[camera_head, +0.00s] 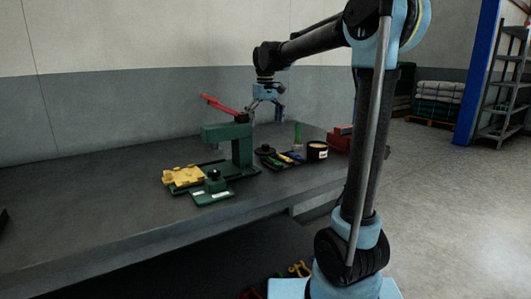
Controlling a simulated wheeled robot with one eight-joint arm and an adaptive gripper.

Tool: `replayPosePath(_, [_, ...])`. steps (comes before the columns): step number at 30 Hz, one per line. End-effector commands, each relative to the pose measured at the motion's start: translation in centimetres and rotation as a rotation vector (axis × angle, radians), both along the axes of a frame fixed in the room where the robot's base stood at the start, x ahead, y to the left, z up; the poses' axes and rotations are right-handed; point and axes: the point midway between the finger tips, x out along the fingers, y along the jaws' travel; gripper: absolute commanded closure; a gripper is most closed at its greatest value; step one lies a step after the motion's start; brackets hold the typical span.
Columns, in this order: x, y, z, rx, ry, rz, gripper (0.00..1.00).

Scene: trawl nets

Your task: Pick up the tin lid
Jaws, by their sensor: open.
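A small dark round piece (265,150), which looks like the tin lid, lies on the workbench to the right of the green press; it is too small to be certain. A black tin (317,151) with a pale label stands to its right, its top looking brownish. My gripper (266,112) is open and empty, pointing down above the bench. It appears above the dark round piece, apart from it, with its left finger close to the press's red lever in the picture.
The green press (241,147) with a red lever (219,104) stands left of the round piece. Yellow parts (183,176) and a green block with a black knob (212,185) lie further left. A red box (339,139) is at right. The workbench's (80,215) left part is mostly clear.

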Motion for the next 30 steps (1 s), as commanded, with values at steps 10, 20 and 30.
replayPosePath(10, [0.0, -0.1, -4.4, 0.0, 0.0, -0.001, 0.0])
replayPosePath(20, [0.2, -0.1, -7.3, 0.0, 0.0, -0.001, 0.0])
replayPosePath(30, [0.2, -0.1, -9.9, 0.0, 0.0, -0.001, 0.0])
